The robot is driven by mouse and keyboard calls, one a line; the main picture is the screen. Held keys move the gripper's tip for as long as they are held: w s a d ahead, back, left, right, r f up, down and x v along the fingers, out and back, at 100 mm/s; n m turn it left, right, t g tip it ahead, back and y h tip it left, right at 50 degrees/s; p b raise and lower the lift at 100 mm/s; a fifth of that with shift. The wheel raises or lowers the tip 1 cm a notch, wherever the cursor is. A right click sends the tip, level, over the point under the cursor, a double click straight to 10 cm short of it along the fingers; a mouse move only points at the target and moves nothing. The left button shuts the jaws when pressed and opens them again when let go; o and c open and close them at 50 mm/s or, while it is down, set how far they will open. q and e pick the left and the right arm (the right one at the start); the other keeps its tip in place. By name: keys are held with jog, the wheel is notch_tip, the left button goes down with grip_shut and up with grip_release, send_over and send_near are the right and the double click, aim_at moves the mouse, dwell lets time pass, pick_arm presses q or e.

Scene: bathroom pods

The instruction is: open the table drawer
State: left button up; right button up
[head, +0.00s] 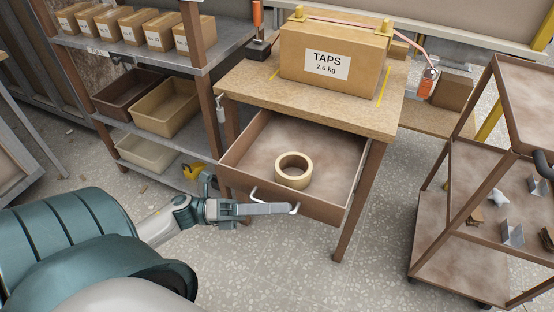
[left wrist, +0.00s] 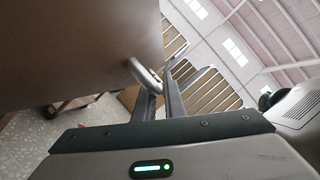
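The table (head: 240,88) has its drawer (head: 343,208) pulled well out, and the inside shows. A roll of tape (head: 293,171) lies in the drawer. A pale bar handle (head: 259,198) is on the drawer front; it also shows in the left wrist view (left wrist: 143,74) against the brown front panel (left wrist: 80,50). My left gripper (head: 292,208) is at the handle, with its fingers closed around the bar near its right end. In the left wrist view the handle passes between the two fingers (left wrist: 164,88). My right gripper is not in view.
A box marked TAPS (head: 335,55) stands on the table. A shelf rack (head: 235,52) with bins and small boxes stands at the left. A brown cart (head: 450,265) with small parts stands at the right. The speckled floor (head: 270,265) before the drawer is clear.

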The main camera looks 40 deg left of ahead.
pick_arm(q)
jog(key=shift+o, duration=0.4)
jog(key=shift+a+f, duration=0.1)
jog(key=shift+a, duration=0.05)
